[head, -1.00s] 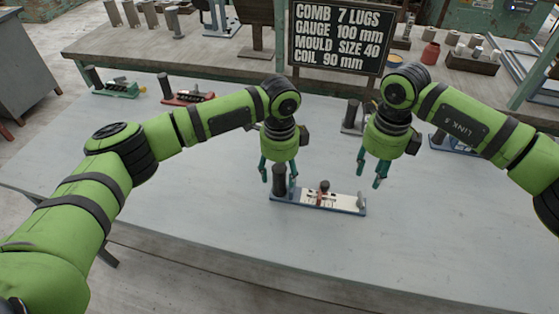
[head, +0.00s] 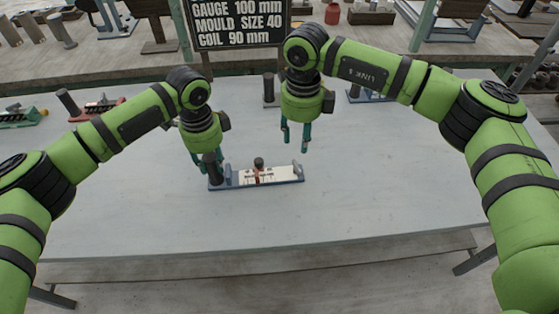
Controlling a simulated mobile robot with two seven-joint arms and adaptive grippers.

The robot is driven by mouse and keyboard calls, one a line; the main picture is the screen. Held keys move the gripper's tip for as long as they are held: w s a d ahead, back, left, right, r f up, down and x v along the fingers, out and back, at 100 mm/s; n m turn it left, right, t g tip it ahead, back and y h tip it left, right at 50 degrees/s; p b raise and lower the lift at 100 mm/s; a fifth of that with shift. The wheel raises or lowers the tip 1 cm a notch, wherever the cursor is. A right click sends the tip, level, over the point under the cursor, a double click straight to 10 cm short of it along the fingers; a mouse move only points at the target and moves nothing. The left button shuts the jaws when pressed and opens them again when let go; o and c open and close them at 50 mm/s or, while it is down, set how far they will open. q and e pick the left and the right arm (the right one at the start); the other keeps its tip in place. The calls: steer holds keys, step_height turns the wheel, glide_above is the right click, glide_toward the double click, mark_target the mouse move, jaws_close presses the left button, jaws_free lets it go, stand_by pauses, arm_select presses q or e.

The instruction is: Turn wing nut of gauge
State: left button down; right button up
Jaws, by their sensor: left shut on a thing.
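The gauge (head: 285,175) lies on the grey table, with a blue base and a white scale strip. A dark upright cylinder (head: 213,170) is at its left end. A red slider (head: 257,174) with a dark knob (head: 258,162) is near its middle, and an upright stop (head: 294,168) is at its right end. I cannot make out wings on the knob. My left gripper (head: 208,160) is shut on the dark cylinder, which partly hides its fingers. My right gripper (head: 295,144) is open and empty, behind and above the gauge's right end.
A sign (head: 238,22) stands behind the table and reads gauge 100 mm. Similar devices, green (head: 20,117), red (head: 98,107) and blue (head: 368,96), sit along the table's back. The table is clear in front and to the right of the gauge.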

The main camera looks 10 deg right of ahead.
mark_target(297, 168)
steer(key=f+m, duration=0.2)
steer(key=f, duration=0.1)
steer(key=f+m, duration=0.2)
steer(key=f, duration=0.1)
steer(key=f+m, duration=0.2)
steer(key=f, duration=0.2)
steer(key=shift+s+f, duration=0.1)
steer(key=shift+s, duration=0.25)
jaws_close()
